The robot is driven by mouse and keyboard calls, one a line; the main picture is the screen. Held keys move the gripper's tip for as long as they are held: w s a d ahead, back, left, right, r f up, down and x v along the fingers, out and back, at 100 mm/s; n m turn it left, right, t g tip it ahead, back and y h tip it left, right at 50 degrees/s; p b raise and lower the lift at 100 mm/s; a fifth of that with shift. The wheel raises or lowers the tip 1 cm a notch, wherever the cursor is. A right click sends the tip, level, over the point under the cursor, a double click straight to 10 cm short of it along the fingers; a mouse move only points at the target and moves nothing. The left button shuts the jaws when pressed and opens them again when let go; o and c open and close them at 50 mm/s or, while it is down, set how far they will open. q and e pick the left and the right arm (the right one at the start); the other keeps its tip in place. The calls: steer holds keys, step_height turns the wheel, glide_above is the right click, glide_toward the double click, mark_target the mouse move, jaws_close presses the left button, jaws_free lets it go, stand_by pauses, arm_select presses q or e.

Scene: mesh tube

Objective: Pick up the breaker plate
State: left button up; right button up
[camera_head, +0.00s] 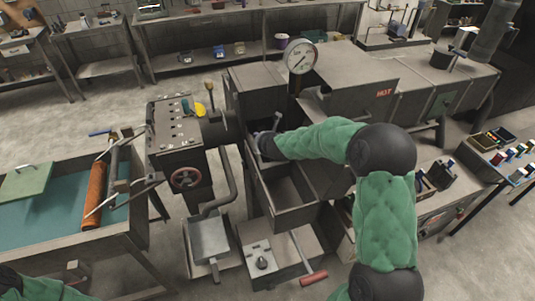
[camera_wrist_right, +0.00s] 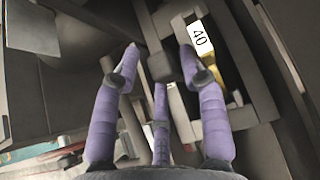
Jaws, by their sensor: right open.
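I cannot identify the breaker plate for certain in either view. In the right wrist view a white tag marked "40" (camera_wrist_right: 198,38) sits beside a yellow, brass-like part (camera_wrist_right: 217,75), to the right of my fingertips. My right gripper (camera_wrist_right: 160,62) has its purple fingers spread, with nothing seen between them but grey blocks and bars behind. In the head view my right gripper (camera_head: 267,143) is at the upper end of an open grey bin (camera_head: 290,192), partly hidden by my wrist. Only a bit of my left arm shows at the bottom left; its gripper is out of frame.
A pressure gauge (camera_head: 300,57) and a housing marked HOT (camera_head: 362,80) rise close by. A bench with an orange roll (camera_head: 94,195) is at left. The floor at far left is clear.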

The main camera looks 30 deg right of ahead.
steer(key=shift+w+d+f, duration=0.15)
steer(key=shift+w+f, duration=0.3)
steer(key=shift+w, duration=0.1)
jaws_close()
steer(key=shift+w+d+r, duration=0.1)
steer(key=shift+r, duration=0.1)
